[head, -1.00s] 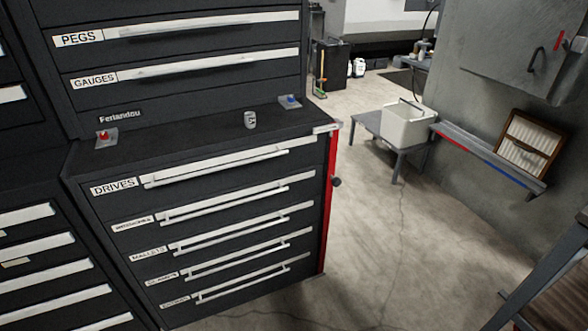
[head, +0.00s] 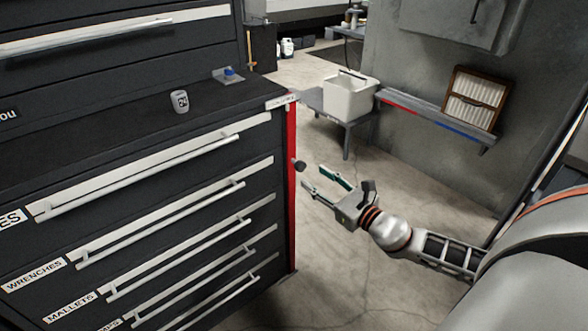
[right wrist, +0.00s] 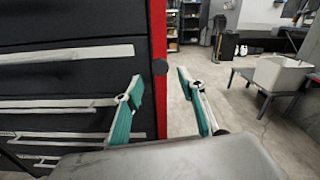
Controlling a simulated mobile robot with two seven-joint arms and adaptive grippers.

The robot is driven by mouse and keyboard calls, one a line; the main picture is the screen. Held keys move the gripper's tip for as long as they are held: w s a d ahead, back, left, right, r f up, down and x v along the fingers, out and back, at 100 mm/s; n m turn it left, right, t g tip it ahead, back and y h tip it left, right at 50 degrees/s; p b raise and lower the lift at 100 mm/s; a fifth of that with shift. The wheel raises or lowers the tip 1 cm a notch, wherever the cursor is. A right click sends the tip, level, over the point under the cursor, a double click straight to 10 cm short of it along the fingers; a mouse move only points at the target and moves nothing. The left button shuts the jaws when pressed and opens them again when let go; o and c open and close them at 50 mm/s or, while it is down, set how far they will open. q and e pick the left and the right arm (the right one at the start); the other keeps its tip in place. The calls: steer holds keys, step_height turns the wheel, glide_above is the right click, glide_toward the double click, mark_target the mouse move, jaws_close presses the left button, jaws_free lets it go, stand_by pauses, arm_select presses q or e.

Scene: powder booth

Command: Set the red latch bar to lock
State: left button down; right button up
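The red latch bar (head: 291,190) stands upright along the right front edge of the black drawer cabinet, with a round dark knob (head: 300,165) on its right side. In the right wrist view the red bar (right wrist: 158,70) and the knob (right wrist: 160,67) show just beyond the fingers. A small label plate (head: 283,101), too blurred to read, sits at the bar's top. My right gripper (head: 320,180) is open and empty, to the right of the bar, with its fingers pointing toward the knob. It also shows open in the right wrist view (right wrist: 165,95). My left gripper is not in view.
The cabinet (head: 150,160) fills the left, its drawer handles jutting out. A grey weight (head: 180,101) and a blue-knobbed piece (head: 229,75) sit on its top. A white bin (head: 349,95) stands on a bench behind. A wall shelf (head: 440,120) holds a framed filter (head: 474,97). Floor right of the cabinet is clear.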

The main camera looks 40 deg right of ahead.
mark_target(303, 168)
steer(key=shift+w+r, duration=0.3)
steer(key=shift+w, duration=0.35)
steer(key=shift+w+a+f, duration=0.1)
steer(key=shift+w+a, duration=0.05)
steer(key=shift+w, duration=1.5)
steer(key=shift+w+a+f, duration=0.1)
steer(key=shift+w+a, duration=0.05)
steer(key=shift+w, duration=1.5)
jaws_close()
